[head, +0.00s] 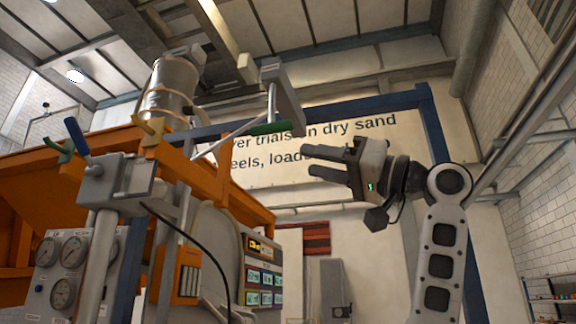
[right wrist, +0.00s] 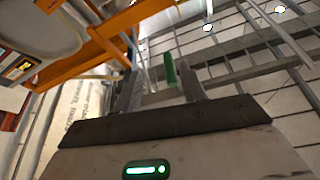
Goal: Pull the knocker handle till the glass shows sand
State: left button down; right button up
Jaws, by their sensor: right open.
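The green handle (head: 270,128), which looks like the knocker handle, hangs on a thin pale rod below a grey bracket (head: 284,94). My right gripper (head: 310,161) is open and empty, its fingers pointing left, just below and right of the handle in the head view. In the right wrist view the green handle (right wrist: 170,70) shows between the open fingers (right wrist: 160,88), nearer the right one; I see no contact. A banded, shiny cylinder (head: 171,88) stands above the orange frame; I cannot tell whether it is the glass. No sand shows. My left gripper is not in view.
An orange hopper frame (head: 60,190) fills the left, with a blue-gripped lever (head: 77,136) and gauges (head: 62,293) in front. A lit panel (head: 263,275) stands below. A blue post and beam (head: 432,125) rise behind my right arm. Open space lies below my right gripper.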

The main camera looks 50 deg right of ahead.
jog(key=b+v, duration=0.1)
jog(key=v, duration=0.4)
jog(key=shift+s+d+f, duration=0.1)
jog(key=shift+s+f, duration=0.05)
jog(key=shift+s, duration=0.15)
